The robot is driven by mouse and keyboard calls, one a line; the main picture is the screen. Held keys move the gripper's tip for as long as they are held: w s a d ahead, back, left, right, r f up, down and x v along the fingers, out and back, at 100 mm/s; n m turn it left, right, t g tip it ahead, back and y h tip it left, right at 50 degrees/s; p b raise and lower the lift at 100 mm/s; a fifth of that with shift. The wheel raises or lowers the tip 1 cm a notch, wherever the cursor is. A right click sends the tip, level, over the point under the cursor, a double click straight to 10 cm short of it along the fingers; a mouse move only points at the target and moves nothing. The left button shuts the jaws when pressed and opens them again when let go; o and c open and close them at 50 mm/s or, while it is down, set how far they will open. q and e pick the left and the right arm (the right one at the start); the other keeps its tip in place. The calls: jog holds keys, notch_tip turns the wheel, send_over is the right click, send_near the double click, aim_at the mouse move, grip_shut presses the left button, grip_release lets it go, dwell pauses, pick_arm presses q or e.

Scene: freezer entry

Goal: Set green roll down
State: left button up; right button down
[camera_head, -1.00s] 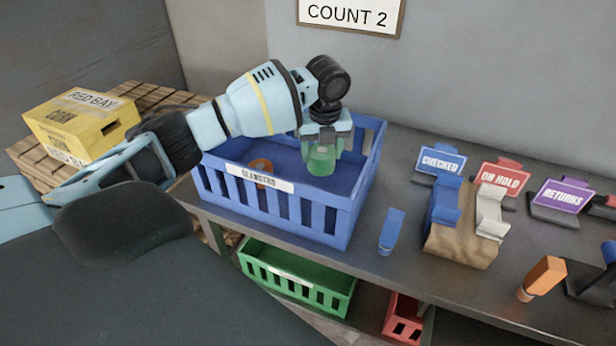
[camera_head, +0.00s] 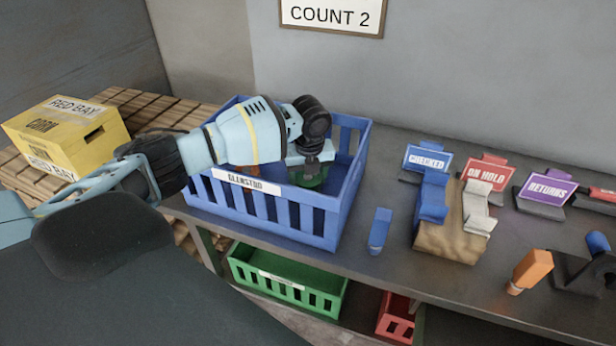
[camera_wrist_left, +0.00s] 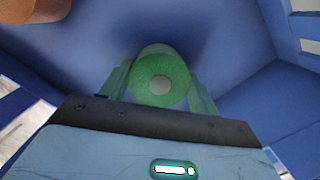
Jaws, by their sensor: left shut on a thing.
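The green roll (camera_wrist_left: 160,77) is between the fingers of my left gripper (camera_wrist_left: 160,92) in the left wrist view, its round end with a pale centre facing the camera. In the head view my left gripper (camera_head: 310,175) reaches down inside the blue crate (camera_head: 262,205), shut on the green roll (camera_head: 309,182), which is mostly hidden by the gripper. I cannot tell whether the roll touches the crate floor. My right gripper is not in view.
An orange-brown round thing (camera_wrist_left: 32,10) lies in the crate to the left. A green crate (camera_head: 285,283) is on the shelf below.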

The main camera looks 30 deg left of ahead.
aim_at(309, 181)
pick_arm(q)
jog(key=shift+f, duration=0.1)
jog(key=o, duration=1.1)
jog(key=shift+c, duration=0.2)
notch_tip(309, 181, up, 12)
jog(key=s+d, duration=0.1)
